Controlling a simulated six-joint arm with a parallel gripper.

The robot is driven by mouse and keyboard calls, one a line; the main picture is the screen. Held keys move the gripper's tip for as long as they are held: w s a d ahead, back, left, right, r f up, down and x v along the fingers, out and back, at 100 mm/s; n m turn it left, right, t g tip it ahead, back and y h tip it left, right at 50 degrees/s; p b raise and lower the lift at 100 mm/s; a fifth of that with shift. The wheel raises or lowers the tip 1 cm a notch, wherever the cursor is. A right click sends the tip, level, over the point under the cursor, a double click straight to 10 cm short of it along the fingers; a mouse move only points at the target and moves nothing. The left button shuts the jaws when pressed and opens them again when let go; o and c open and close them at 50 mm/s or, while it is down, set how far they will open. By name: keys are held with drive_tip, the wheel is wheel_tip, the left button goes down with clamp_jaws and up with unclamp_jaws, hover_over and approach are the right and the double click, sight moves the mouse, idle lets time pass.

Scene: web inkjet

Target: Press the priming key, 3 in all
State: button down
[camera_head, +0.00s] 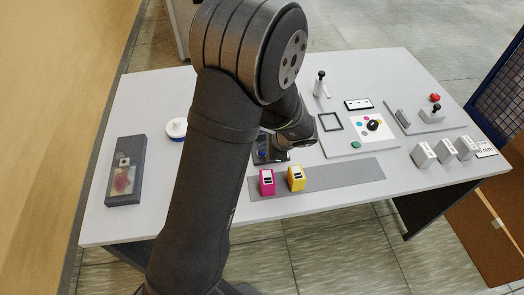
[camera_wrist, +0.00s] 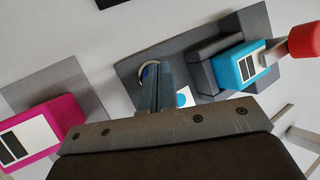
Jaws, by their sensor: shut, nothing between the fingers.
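A dark grey station plate (camera_wrist: 130,68) lies below my gripper in the wrist view. On it, a round key with a pale rim (camera_wrist: 149,69), likely the priming key, sits right at my fingertips. The fingers hide most of it, and I cannot tell whether they touch it or how deep it sits. My gripper (camera_wrist: 153,85) is shut, holds nothing and points down at the plate. A cyan cartridge (camera_wrist: 236,66) sits in a dark holder (camera_wrist: 203,75) to the right. In the head view, my arm mostly covers the station (camera_head: 284,156) and my gripper.
A red knob (camera_wrist: 304,42) rises right of the cyan cartridge. A magenta cartridge (camera_head: 267,183) and a yellow one (camera_head: 296,178) stand on a grey strip (camera_head: 345,172). A colour-dotted panel (camera_head: 365,145) lies to the right. The table's front left (camera_head: 130,225) is clear.

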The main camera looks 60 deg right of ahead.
drive_tip(key=shift+r, duration=0.85)
drive_tip(key=shift+r, duration=2.5)
drive_tip(key=shift+r, duration=0.1)
idle(0.6)
wheel_tip(320, 180, up, 4)
drive_tip(key=shift+f, duration=0.2)
drive_tip(key=shift+f, duration=4.4)
